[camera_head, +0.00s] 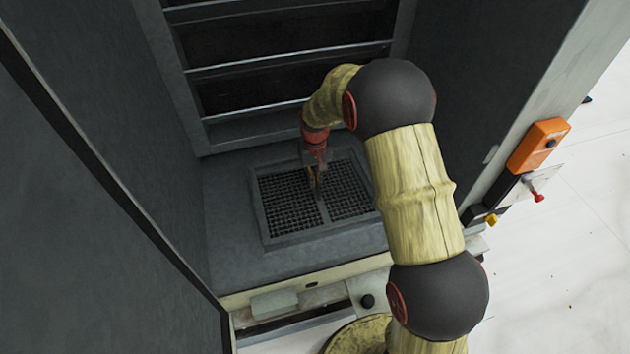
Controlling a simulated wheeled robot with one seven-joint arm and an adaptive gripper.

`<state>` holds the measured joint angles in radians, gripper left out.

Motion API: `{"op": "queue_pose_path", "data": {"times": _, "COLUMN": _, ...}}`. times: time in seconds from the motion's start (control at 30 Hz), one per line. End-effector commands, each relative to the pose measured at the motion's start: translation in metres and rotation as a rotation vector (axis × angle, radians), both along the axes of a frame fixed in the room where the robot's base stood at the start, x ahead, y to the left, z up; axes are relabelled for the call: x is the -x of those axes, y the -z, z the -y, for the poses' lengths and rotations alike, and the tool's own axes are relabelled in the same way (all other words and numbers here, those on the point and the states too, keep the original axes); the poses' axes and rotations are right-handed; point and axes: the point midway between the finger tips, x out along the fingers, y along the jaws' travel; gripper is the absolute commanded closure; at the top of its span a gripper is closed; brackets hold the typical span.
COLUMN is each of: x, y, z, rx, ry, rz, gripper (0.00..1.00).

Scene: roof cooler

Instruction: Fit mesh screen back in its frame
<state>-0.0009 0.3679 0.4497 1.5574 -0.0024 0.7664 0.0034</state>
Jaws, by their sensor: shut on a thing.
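A dark mesh screen (289,202) with a grid and a solid bar across its middle lies at the bottom of the dark cabinet. A grey rectangular frame (258,212) surrounds it on the cabinet floor. My gripper (317,188) points down over the middle of the screen, with its fingers at the central bar. It is shut on the mesh screen, as far as this small view shows. The right part of the mesh shows beside the gripper, partly behind my arm. I cannot tell whether the screen sits flush in the frame or slightly above it.
Slatted louvres (290,62) rise at the back of the cabinet. Dark walls stand close on the left and right. An orange box (538,144) and a red knob (538,196) are outside on the right. A pale ledge (300,283) runs along the front.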

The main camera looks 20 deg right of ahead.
Motion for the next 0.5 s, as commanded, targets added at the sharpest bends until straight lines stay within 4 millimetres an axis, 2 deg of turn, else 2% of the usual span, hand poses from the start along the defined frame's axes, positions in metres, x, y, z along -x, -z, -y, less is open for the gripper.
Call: {"op": "queue_pose_path", "data": {"times": 0.5, "x": -0.001, "y": 0.015, "z": 0.000, "rx": 0.000, "ry": 0.000, "rz": 0.002, "gripper": 1.00}}
